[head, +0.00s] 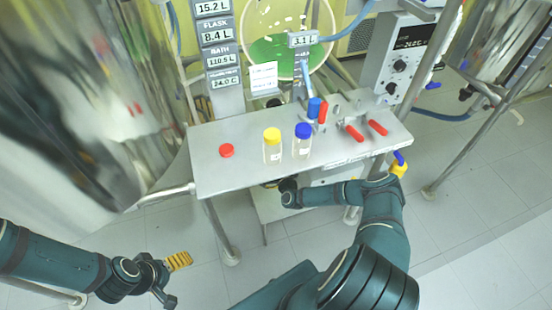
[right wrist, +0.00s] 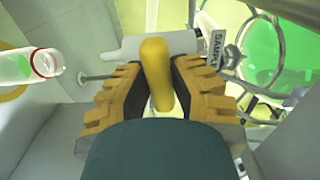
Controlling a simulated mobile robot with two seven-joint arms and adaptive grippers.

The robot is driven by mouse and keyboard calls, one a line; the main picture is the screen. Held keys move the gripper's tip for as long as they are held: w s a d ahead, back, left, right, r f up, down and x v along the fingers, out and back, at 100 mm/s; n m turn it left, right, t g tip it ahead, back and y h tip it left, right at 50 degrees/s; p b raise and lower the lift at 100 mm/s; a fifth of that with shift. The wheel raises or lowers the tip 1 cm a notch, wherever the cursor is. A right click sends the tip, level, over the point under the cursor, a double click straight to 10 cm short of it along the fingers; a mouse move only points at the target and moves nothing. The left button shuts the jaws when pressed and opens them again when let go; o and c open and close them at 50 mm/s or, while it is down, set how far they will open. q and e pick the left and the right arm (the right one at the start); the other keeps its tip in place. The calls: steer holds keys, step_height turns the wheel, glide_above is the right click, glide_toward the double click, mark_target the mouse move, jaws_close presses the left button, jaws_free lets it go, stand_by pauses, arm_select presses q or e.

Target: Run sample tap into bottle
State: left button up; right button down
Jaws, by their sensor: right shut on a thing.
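In the right wrist view, my right gripper (right wrist: 158,95) is shut on a yellow tap handle (right wrist: 156,72). A tag reading "SAMPL…" (right wrist: 212,42) hangs just behind it. A clear open bottle (right wrist: 18,67) with a red ring at its neck shows at the left edge, apart from my fingers and lying sideways in this view. A red cap (head: 227,150) lies on the grey shelf (head: 210,177). In the head view the shelf hides my right fingers and the tap. My left gripper (head: 175,279) is open and empty at the lower left, over the floor.
A yellow-capped bottle (head: 272,146) and a blue-capped bottle (head: 302,141) stand on the shelf. Red-handled tools (head: 355,133) lie to their right. A glass vessel with green liquid (head: 283,49) stands behind. A large shiny metal vessel (head: 75,100) fills the left side.

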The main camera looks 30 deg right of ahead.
steer(key=shift+r+m, duration=0.1)
steer(key=shift+m, duration=0.3)
steer(key=shift+w, duration=0.1)
steer(key=c, duration=0.8)
jaws_free()
steer(key=v, duration=1.2)
